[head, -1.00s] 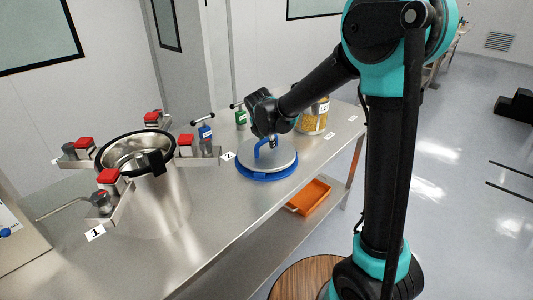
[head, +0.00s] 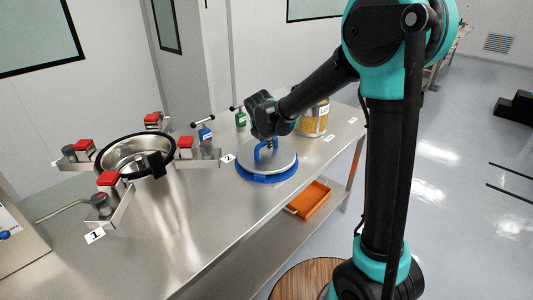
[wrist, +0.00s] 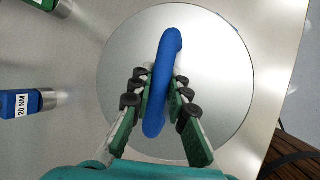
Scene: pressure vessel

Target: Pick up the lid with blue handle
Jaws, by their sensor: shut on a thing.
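The lid (head: 262,172) is a round silver disc with a blue rim and a blue arched handle (head: 261,151). It is on the steel table near its right edge, and I cannot tell whether it is slightly raised. My gripper (head: 271,143) is above the lid at its handle. In the wrist view the silver disc (wrist: 215,80) fills the middle, and the blue handle (wrist: 163,75) runs between the two fingers of my gripper (wrist: 161,100). The fingers are shut on the handle from both sides.
An open steel vessel (head: 172,210) with red-topped clamps stands on the table (head: 235,215) at the left. Blue (head: 204,133) and green (head: 240,118) tools stand behind the lid. A yellow-filled jar (head: 313,122) is to its right. An orange tray (head: 309,199) is on the lower shelf.

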